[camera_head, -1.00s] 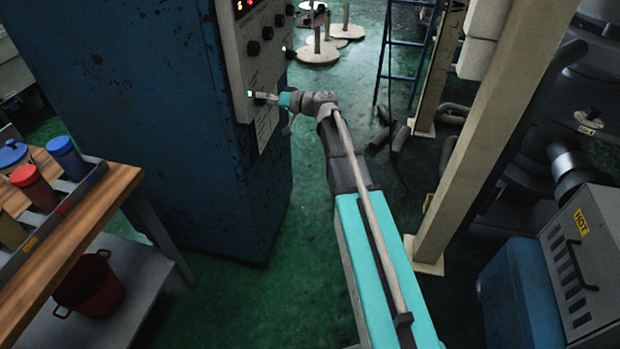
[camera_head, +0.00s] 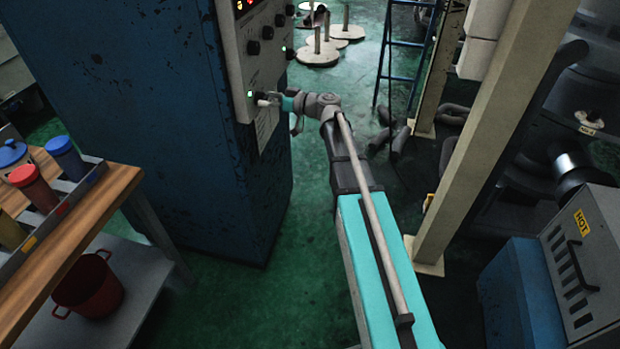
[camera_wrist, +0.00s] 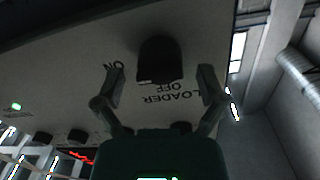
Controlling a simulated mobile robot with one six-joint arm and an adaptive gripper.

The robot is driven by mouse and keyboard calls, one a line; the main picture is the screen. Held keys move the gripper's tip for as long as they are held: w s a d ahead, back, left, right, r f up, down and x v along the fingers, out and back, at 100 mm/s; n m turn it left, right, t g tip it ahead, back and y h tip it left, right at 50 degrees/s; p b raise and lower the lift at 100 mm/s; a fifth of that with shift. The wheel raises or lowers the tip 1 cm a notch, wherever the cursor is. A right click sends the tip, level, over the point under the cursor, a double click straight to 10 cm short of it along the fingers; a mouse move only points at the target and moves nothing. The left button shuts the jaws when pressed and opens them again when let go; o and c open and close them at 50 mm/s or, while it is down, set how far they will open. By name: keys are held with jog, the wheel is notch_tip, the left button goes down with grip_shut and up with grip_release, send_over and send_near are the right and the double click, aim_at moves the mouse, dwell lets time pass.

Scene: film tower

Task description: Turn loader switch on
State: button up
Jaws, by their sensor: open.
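The loader switch is a dark knob (camera_wrist: 159,58) on a pale panel in the wrist view. Upside-down lettering around it reads LOADER, OFF and ON. OFF is just below the knob and ON is to its left. I cannot tell surely which mark the knob points at. My gripper (camera_wrist: 160,72) is open, with one finger on each side of the knob and a visible gap to it. In the head view my gripper (camera_head: 270,100) is at the lower part of the control panel (camera_head: 232,62), hiding most of the switch.
A green lamp (camera_head: 250,94) glows beside my gripper. Other knobs (camera_head: 267,33) sit higher on the panel of the blue cabinet (camera_head: 130,90). A bench (camera_head: 110,190) with coloured cups stands left. A pale post (camera_head: 490,130) stands right of my arm. Green floor is open between them.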

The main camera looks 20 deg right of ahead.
jog(key=v, duration=1.3)
jog(key=s+a+f+m+g+h+p, duration=0.4)
jog(key=s+a+f+g+h+p, duration=0.25)
jog(key=s+a, duration=0.3)
jog(key=s+d+m+g+h+p, duration=0.1)
jog(key=s+m+h+p, duration=0.1)
jog(key=s+h, duration=0.2)
jog(key=s+d+m+g+h+p, duration=0.2)
jog(key=s+m+h+p, duration=0.1)
jog(key=s, duration=0.5)
jog(key=shift+d+f+h, duration=0.25)
jog(key=shift+d+h, duration=0.05)
jog(key=shift+h, duration=0.45)
jog(key=shift+w, duration=0.15)
dwell(0.3)
